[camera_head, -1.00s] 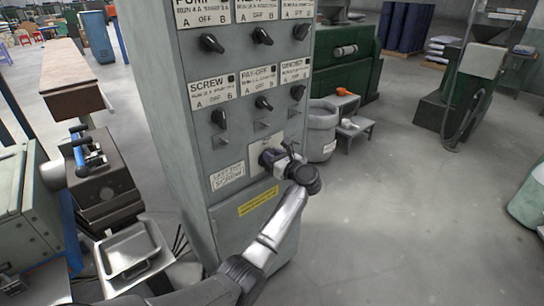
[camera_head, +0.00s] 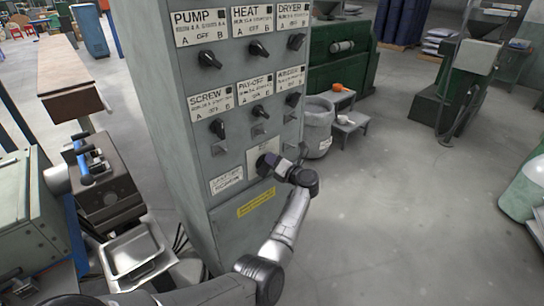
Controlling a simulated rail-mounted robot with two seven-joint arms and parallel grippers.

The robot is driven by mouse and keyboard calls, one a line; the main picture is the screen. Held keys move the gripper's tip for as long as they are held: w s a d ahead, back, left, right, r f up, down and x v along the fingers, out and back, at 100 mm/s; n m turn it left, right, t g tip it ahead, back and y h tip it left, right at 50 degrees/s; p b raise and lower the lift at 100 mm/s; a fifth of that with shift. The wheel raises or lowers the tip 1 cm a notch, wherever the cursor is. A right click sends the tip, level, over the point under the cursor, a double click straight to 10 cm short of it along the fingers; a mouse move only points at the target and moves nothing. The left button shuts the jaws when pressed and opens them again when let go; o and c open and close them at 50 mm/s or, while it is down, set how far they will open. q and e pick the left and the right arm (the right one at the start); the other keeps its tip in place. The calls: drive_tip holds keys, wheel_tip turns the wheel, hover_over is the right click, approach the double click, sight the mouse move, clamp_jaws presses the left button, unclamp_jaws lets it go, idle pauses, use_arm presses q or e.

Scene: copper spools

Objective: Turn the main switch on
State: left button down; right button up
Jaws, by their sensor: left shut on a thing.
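A tall grey control cabinet (camera_head: 175,110) stands in the middle of the view. Low on its front, a pale plate (camera_head: 253,156) carries the main switch (camera_head: 262,163), a dark knob. My left gripper (camera_head: 269,164) is shut on this knob, and my arm reaches up to it from the bottom of the view. The gripper hides much of the knob, so its exact setting cannot be read. My right gripper is not in view.
Above are two rows of black knobs on the cabinet, labelled PUMP (camera_head: 209,59), HEAT (camera_head: 258,48), DRYER (camera_head: 296,41), SCREW (camera_head: 217,127) and others. A grey bin (camera_head: 317,130) stands behind the cabinet's right edge. Open floor (camera_head: 400,215) lies to the right.

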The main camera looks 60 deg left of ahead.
use_arm(q)
drive_tip(key=m, duration=0.1)
drive_tip(key=m+p, duration=0.1)
drive_tip(key=m, duration=0.1)
drive_tip(key=f+m+p, duration=0.1)
drive_tip(key=shift+w+m, duration=0.3)
drive_tip(key=shift+a+f+m+p, duration=0.1)
drive_tip(key=shift+f+m+p, duration=0.2)
drive_tip(key=shift+m, duration=0.65)
drive_tip(key=shift+f+m+p, duration=0.15)
drive_tip(key=shift+m+p, duration=0.2)
drive_tip(key=shift+m, duration=0.6)
drive_tip(key=c, duration=1)
unclamp_jaws()
drive_tip(key=shift+o, duration=0.2)
drive_tip(key=w+d+p, duration=0.1)
drive_tip(key=w+d, duration=0.1)
drive_tip(key=d, duration=1.1)
drive_tip(key=shift+d, duration=0.35)
drive_tip(key=shift+w, duration=0.15)
